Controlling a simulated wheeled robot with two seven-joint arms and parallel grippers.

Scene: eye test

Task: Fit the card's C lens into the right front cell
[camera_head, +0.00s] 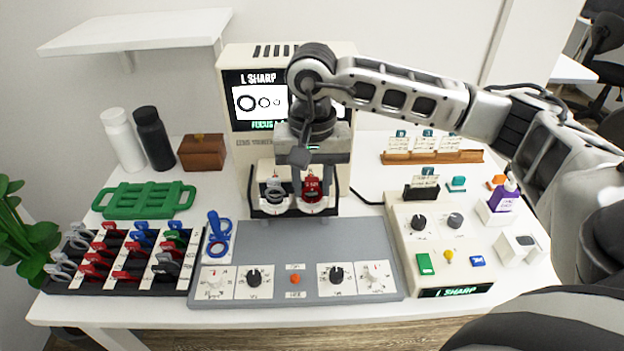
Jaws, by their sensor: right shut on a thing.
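My right gripper (311,168) reaches down in front of the pale test machine (240,150) and is shut on a red lens (313,190). The red lens is upright at the right front cell of the machine's black-framed holder (265,212); I cannot tell whether it is fully seated. A grey lens (275,193) stands in the left front cell. A card (424,179) stands in a dark holder on the right console; its print is too small to read. My left gripper is not in view.
A lens rack (117,283) with red, blue, grey and green lenses stands at left, beside a blue-handled tool (218,236). A grey control panel (300,240) lies in front. The right console (440,240) has knobs and buttons. Cards (428,143) stand behind on a wooden rail.

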